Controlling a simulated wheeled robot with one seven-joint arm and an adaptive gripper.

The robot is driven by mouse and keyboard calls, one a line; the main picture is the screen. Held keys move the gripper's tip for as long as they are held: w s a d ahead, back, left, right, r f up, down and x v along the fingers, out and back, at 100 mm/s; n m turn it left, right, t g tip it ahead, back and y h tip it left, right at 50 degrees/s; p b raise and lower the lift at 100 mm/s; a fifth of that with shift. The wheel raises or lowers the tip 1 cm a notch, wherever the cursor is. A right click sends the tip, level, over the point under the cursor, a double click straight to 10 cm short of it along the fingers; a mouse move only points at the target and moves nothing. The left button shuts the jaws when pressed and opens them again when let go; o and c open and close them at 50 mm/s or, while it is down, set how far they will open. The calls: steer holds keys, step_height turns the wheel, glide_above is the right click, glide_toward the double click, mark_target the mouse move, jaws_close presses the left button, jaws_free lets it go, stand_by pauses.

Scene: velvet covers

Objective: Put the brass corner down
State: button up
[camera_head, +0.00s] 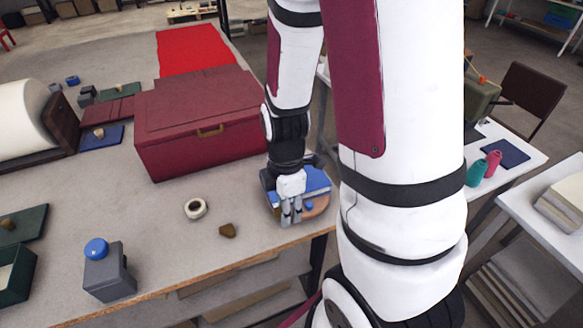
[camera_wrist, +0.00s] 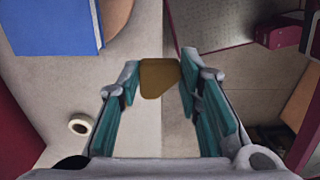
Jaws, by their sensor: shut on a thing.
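A brown-gold brass corner (camera_wrist: 160,79) sits between the two fingertips in the wrist view. My gripper (camera_wrist: 160,75) is shut on it, with a teal-padded finger on each side. In the head view my gripper (camera_head: 291,217) points down near the table's front right corner, in front of a blue book. The held piece cannot be made out there. A similar brown piece (camera_head: 228,231) lies on the grey table (camera_head: 165,215), left of my gripper.
The blue book (camera_head: 317,180) lies by a round wooden board (camera_head: 316,206). A pale ring (camera_head: 195,208) and a dark red box (camera_head: 200,125) stand to the left. A grey block with a blue knob (camera_head: 107,275) is near the front edge. Bare table lies between them.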

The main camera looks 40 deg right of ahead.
steer(key=w+b, duration=0.1)
steer(key=b, duration=0.1)
steer(key=w+d+b, duration=0.1)
steer(key=w+b, duration=0.1)
steer(key=w+d+b, duration=0.1)
steer(key=b, duration=0.2)
steer(key=shift+w+d+f, duration=0.2)
steer(key=shift+w+f, duration=0.05)
steer(key=shift+f, duration=0.15)
steer(key=shift+b, duration=0.3)
steer(key=w+d, duration=0.1)
steer(key=w, duration=0.1)
steer(key=w+d, duration=0.2)
steer(key=w, duration=0.1)
steer(key=w+d, duration=0.2)
steer(key=w, duration=0.1)
steer(key=shift+d+f, duration=0.25)
steer(key=shift+f, duration=0.1)
steer(key=shift+w+d+f, duration=0.15)
steer(key=shift+w+f, duration=0.05)
steer(key=shift+w, duration=0.05)
steer(key=shift+f, duration=1.55)
steer(key=shift+f, duration=0.1)
